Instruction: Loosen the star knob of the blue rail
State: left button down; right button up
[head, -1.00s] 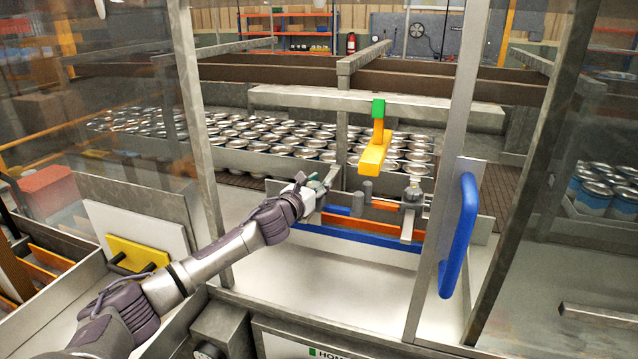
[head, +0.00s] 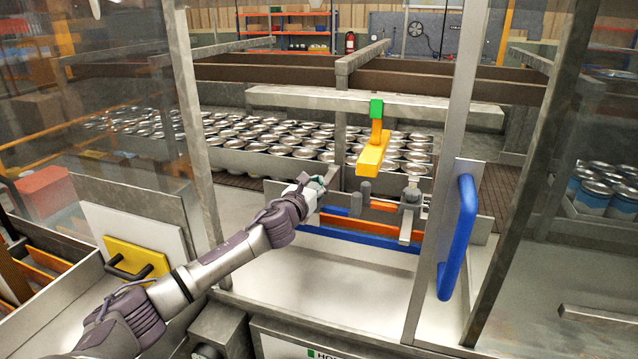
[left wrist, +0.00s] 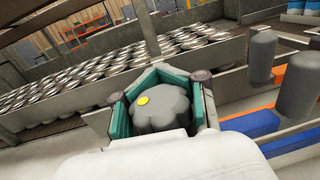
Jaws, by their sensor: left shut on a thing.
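In the left wrist view a grey star knob (left wrist: 163,107) with a yellow dot on its face sits between the green pads of my left gripper (left wrist: 160,100). The gripper is shut on the knob. In the head view my left gripper (head: 312,186) is at the left end of the rails, and it hides the knob. The blue rail (head: 355,236) runs low to the right from there, with an orange rail (head: 375,215) above it. The blue rail also shows in the left wrist view (left wrist: 265,146). My right gripper is not in view.
A second grey knob (head: 412,192) stands at the right end of the rails. A yellow block (head: 373,155) hangs above them from a green clip. A blue door handle (head: 459,237) and metal frame posts border the opening. Rows of cans (head: 270,135) stand behind.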

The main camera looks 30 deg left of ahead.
pick_arm(q)
jog(key=n+g+y, duration=0.1)
jog(key=y, duration=0.1)
jog(key=s+n+g+y+p, duration=0.1)
jog(key=n+y, duration=0.1)
jog(key=y, duration=0.1)
jog(key=n+y, duration=0.2)
jog(key=shift+s+a+f+g, duration=0.1)
jog(key=shift+s+a+g, duration=0.1)
jog(key=shift+a+g, duration=0.2)
jog(key=n+g+y, duration=0.2)
jog(key=y, duration=0.1)
jog(key=shift+a+n+p, duration=0.25)
jog(key=shift+n+p, duration=0.05)
jog(key=shift+p, duration=0.05)
jog(key=shift+s+a+n+g+y, duration=0.1)
jog(key=shift+n+g+y, duration=0.5)
jog(key=shift+g, duration=0.15)
jog(key=shift+s+a+n+g+y, duration=0.1)
jog(key=shift+n+g+y, duration=0.45)
jog(key=shift+g, duration=0.2)
jog(key=c, duration=1.1)
grip_release()
jog(key=shift+d, duration=0.15)
jog(key=shift+c, duration=0.2)
jog(key=shift+o, duration=1)
jog(key=shift+w+d, duration=0.1)
jog(key=shift+d, duration=0.1)
jog(key=shift+a, duration=0.25)
